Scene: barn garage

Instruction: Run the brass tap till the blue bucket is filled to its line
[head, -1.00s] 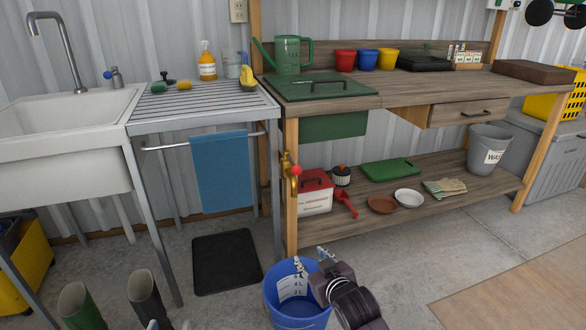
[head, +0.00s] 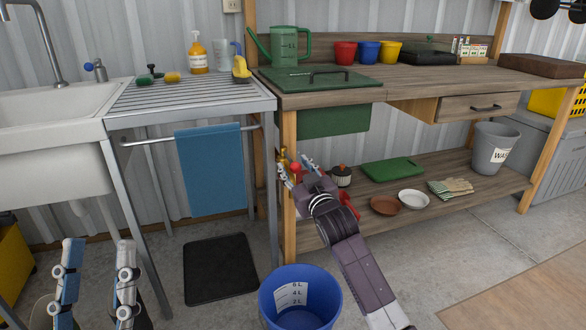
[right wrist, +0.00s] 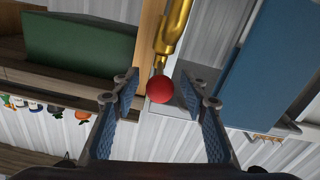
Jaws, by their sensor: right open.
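The blue bucket (head: 272,310) stands on the concrete floor below the potting bench, with a white scale marked in litres inside. I see no clear water surface in it. The brass tap (head: 283,154) is on the bench's front left post and has a red ball knob (head: 295,168). My right gripper (head: 297,163) is open at the tap. In the right wrist view the red knob (right wrist: 160,89) sits between its spread fingers, apart from both, below the brass tap body (right wrist: 172,28). My left gripper (head: 98,245) is open and empty at lower left.
The slatted sink stand (head: 190,96) with a blue towel (head: 211,172) is left of the tap. A black mat (head: 220,268) lies on the floor. The lower shelf (head: 325,226) holds bowls, gloves and a grey bucket (head: 492,150). Floor at right is open.

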